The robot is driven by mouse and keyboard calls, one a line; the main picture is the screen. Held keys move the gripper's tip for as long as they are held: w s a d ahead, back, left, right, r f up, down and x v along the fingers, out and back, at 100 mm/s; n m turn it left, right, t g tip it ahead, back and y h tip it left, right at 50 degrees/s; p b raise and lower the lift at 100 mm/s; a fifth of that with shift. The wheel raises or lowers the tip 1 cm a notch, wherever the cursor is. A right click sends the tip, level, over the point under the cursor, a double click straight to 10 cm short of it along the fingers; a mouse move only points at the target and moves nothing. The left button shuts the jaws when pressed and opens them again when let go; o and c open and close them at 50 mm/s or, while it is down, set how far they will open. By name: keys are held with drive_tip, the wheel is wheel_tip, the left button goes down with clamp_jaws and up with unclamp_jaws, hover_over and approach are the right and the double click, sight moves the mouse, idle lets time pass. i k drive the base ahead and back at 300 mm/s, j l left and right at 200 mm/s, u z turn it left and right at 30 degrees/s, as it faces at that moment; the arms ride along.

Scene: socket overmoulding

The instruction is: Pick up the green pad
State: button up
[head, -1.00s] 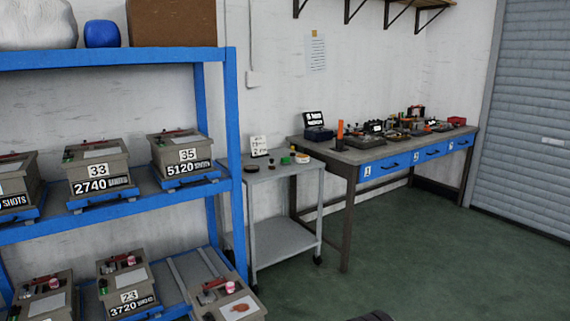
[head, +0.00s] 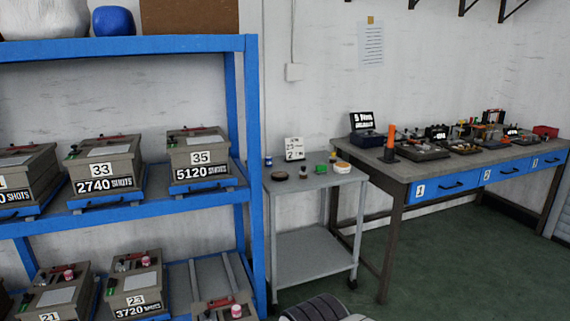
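A small green object (head: 321,168) lies on the top of the grey cart (head: 310,184), in the middle of the head view. My gripper cannot be made out; only a dark rounded part, likely of my own arm, shows at the bottom edge, well in front of the cart.
A blue rack (head: 250,150) with several grey mould boxes stands close to the cart's left. A workbench (head: 405,169) with blue drawers and tools stands to its right. A small sign (head: 294,148) and dark round items share the cart top. Green floor is clear in front right.

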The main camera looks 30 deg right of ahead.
sight(319, 169)
drive_tip(key=i+l+u, duration=0.15)
drive_tip(key=l+u, duration=0.25)
drive_tip(key=l, duration=0.45)
drive_tip(key=l+u, duration=0.4)
drive_tip(key=l, duration=0.4)
drive_tip(key=k+l+u, duration=0.1)
drive_tip(key=l+u, duration=0.35)
drive_tip(key=l, duration=0.4)
drive_tip(key=i+l+u, duration=0.15)
drive_tip(key=l+u, duration=0.35)
drive_tip(key=l, duration=0.45)
drive_tip(key=l+u, duration=0.5)
drive_tip(key=l, duration=0.5)
drive_tip(key=i+l+u, duration=0.15)
drive_tip(key=l, duration=0.2)
drive_tip(key=l+u, duration=0.2)
drive_tip(key=l, duration=0.2)
